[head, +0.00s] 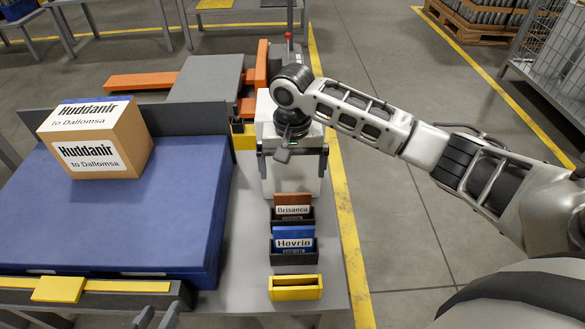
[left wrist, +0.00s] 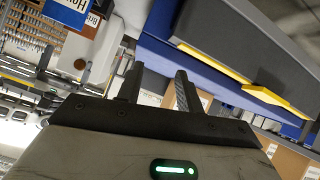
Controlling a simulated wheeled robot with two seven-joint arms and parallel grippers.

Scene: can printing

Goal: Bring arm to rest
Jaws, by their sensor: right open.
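My right arm reaches in from the right in the head view, bent at the wrist over the white, dark-edged unit. My right gripper (head: 285,152) points down there, largely foreshortened, with no held thing visible. My left gripper (head: 156,317) shows only as two finger ends at the bottom edge, in front of the blue platform. In the left wrist view its two dark fingers (left wrist: 160,88) stand apart with nothing between them. The rest of my left arm is out of the head view.
A cardboard box (head: 128,142) labelled Huddanir sits on the blue platform (head: 150,225). A brown Brisanca card (head: 292,211), a blue Hovrin card (head: 293,240) and an empty yellow holder (head: 296,288) line the grey table. Open floor lies right of the table.

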